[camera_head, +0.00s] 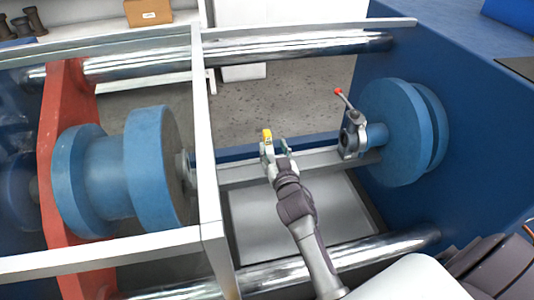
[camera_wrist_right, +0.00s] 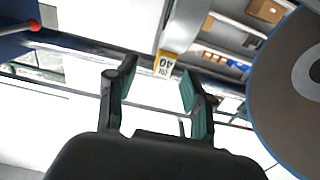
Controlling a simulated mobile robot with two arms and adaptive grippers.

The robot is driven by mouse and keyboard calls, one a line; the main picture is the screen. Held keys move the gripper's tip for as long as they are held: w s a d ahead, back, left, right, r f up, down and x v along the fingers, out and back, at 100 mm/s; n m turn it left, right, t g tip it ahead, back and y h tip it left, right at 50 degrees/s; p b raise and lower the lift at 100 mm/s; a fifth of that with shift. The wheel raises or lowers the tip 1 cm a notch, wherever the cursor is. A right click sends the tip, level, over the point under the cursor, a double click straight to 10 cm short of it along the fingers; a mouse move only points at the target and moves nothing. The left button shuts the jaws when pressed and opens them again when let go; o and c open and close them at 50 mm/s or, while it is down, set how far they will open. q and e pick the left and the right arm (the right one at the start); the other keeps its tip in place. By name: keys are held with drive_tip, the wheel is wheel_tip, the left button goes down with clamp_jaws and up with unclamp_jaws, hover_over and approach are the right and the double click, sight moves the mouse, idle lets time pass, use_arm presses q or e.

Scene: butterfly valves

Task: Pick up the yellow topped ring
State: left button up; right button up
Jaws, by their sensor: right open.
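The yellow top of the ring (camera_head: 267,134) shows in the head view just beyond the fingertips of my right gripper (camera_head: 276,147). The rest of the ring is mostly hidden or too small to make out there. In the right wrist view the yellow top (camera_wrist_right: 165,65) carries dark upside-down marking with "40", at the end of a grey band. My right gripper (camera_wrist_right: 155,90) is open, its two fingers on either side of the yellow top in that picture. I cannot tell whether they touch the ring. My left gripper is not in view.
A valve with a red-tipped lever (camera_head: 350,130) sits at the right blue flange (camera_head: 395,130). A large blue flange (camera_head: 155,170) stands at left. Steel bars (camera_head: 300,44) and a pale frame post (camera_head: 205,150) surround the bay. A cardboard box (camera_head: 148,12) lies behind.

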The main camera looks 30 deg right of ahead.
sight(269, 141)
drive_tip(key=x, duration=0.5)
drive_tip(key=shift+w+a+f, duration=0.15)
drive_tip(key=shift+w+f, duration=0.1)
drive_tip(key=shift+w, duration=0.25)
clamp_jaws()
drive_tip(key=shift+r, duration=0.15)
